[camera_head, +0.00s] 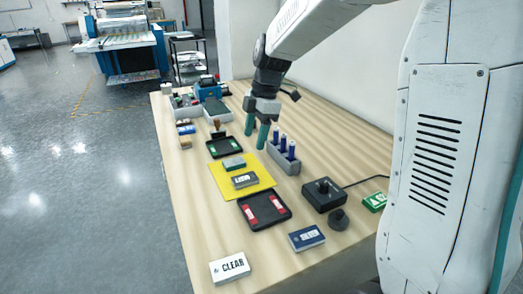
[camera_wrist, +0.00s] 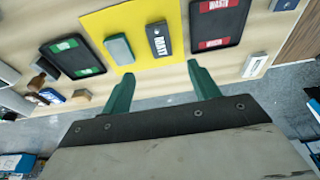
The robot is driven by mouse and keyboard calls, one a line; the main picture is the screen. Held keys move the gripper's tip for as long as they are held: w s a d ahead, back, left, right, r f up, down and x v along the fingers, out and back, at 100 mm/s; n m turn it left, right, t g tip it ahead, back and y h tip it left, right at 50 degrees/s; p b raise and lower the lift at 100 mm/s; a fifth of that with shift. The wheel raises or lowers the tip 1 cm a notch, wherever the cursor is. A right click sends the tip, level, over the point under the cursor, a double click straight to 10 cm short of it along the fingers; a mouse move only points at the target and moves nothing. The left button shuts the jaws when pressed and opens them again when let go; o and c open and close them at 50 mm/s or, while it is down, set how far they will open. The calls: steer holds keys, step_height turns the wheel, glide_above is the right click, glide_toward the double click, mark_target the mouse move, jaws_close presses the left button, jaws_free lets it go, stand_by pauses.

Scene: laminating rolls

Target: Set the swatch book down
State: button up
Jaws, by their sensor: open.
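My gripper (camera_head: 256,132) is open, with nothing between its green fingers, above the table near the yellow mat. In the wrist view its fingertips (camera_wrist: 160,76) are spread, below the mat's edge. On the yellow mat (camera_head: 226,184) lie a grey-green block (camera_head: 234,163) and a dark block with a white label (camera_head: 245,181), side by side and apart. I cannot tell which of these, if either, is the swatch book.
A black tray with green labels (camera_head: 224,146) lies beyond the mat, and one with red labels (camera_head: 264,211) nearer. A CLEAR block (camera_head: 230,268) and blue box (camera_head: 306,238) are in front.

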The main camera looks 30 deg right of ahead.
steer(key=s+r+m+h, duration=0.1)
steer(key=s+r+m, duration=0.25)
steer(key=s, duration=0.35)
steer(key=s+r+m, duration=0.2)
steer(key=s+m, duration=0.2)
steer(key=s, duration=0.3)
steer(key=s+f+m+t+h, duration=0.1)
steer(key=s+f+m, duration=0.1)
steer(key=s+m, duration=0.8)
steer(key=s, duration=0.6)
steer(key=shift+h, duration=0.3)
